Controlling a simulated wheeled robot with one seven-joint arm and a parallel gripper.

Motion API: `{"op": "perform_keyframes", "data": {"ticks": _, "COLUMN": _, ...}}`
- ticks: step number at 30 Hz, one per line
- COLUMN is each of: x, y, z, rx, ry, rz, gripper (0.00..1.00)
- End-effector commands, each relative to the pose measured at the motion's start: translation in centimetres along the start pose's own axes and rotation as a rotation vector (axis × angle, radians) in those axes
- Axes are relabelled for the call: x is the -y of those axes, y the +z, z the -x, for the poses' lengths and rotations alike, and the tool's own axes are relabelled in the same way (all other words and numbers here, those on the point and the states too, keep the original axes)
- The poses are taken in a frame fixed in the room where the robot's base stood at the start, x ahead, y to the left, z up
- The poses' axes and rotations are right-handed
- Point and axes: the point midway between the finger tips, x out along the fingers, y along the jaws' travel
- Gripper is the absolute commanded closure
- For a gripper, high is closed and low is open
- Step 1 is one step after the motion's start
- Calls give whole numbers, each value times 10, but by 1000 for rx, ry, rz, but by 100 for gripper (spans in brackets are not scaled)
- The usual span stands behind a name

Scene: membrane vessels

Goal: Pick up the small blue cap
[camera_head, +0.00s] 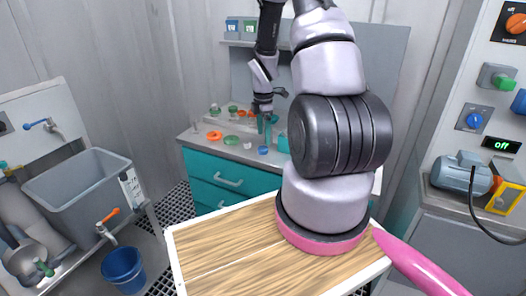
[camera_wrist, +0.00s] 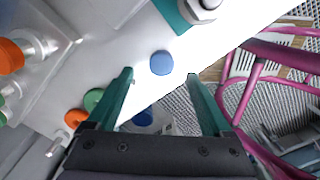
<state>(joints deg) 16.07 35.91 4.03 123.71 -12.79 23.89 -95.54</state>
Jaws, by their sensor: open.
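The small blue cap (camera_head: 263,150) lies on the grey counter near its front edge in the head view. In the wrist view the blue cap (camera_wrist: 162,63) shows as a round disc on the pale surface, in line with the gap between my fingers. My gripper (camera_head: 267,124) has teal fingers and points down above the counter. In the wrist view my gripper (camera_wrist: 159,76) is open and empty, with one finger on each side of the gap. The cap is not held; its exact height below the fingertips is unclear.
An orange ring (camera_head: 214,135), a green ring (camera_head: 231,140) and a white piece (camera_head: 247,145) lie left of the cap. A teal block (camera_wrist: 185,12) with a metal fitting is close by. The counter edge and teal drawers (camera_head: 229,182) are in front.

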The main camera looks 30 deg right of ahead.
Motion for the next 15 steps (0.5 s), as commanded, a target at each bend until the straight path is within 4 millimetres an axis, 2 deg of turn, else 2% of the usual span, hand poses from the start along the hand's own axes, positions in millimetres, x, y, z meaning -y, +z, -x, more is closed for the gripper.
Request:
{"op": "perform_keyframes", "data": {"ticks": 10, "x": 4, "y": -4, "z": -44, "rx": 0, "ry": -1, "rz": 1, "gripper": 16}}
{"op": "perform_keyframes", "data": {"ticks": 15, "x": 3, "y": -4, "z": -53, "rx": 0, "ry": 2, "rz": 0, "gripper": 16}}
